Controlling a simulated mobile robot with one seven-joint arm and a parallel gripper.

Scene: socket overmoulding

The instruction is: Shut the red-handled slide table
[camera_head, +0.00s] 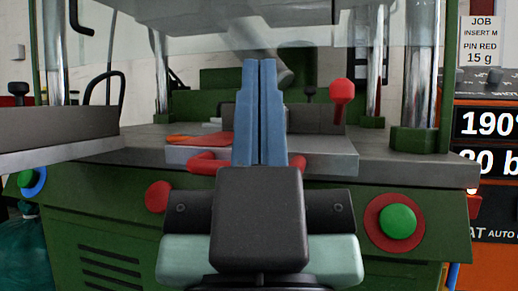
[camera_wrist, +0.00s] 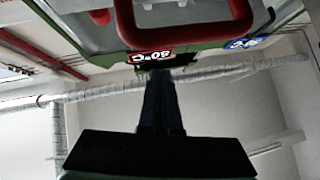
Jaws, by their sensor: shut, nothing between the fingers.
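The slide table (camera_head: 335,152) is a grey plate on the green machine's bed, its front edge facing me. Its red handle (camera_head: 204,162) shows on both sides of my fingers, which hide its middle. In the wrist view a red handle loop (camera_wrist: 187,38) fills the top, just beyond my fingertips. My gripper (camera_head: 260,64) has two blue fingers pressed together and empty, standing in front of the slide table in the head view. Its fingers also show, dark, in the wrist view (camera_wrist: 157,76). I cannot tell whether they touch the handle.
A red-knobbed lever (camera_head: 341,92) stands at the back right of the bed. A green button (camera_head: 397,221) in a red ring is at the front right. A red knob (camera_head: 158,197) sits at front left. A grey tray (camera_head: 60,137) stands at left; steel columns rise behind.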

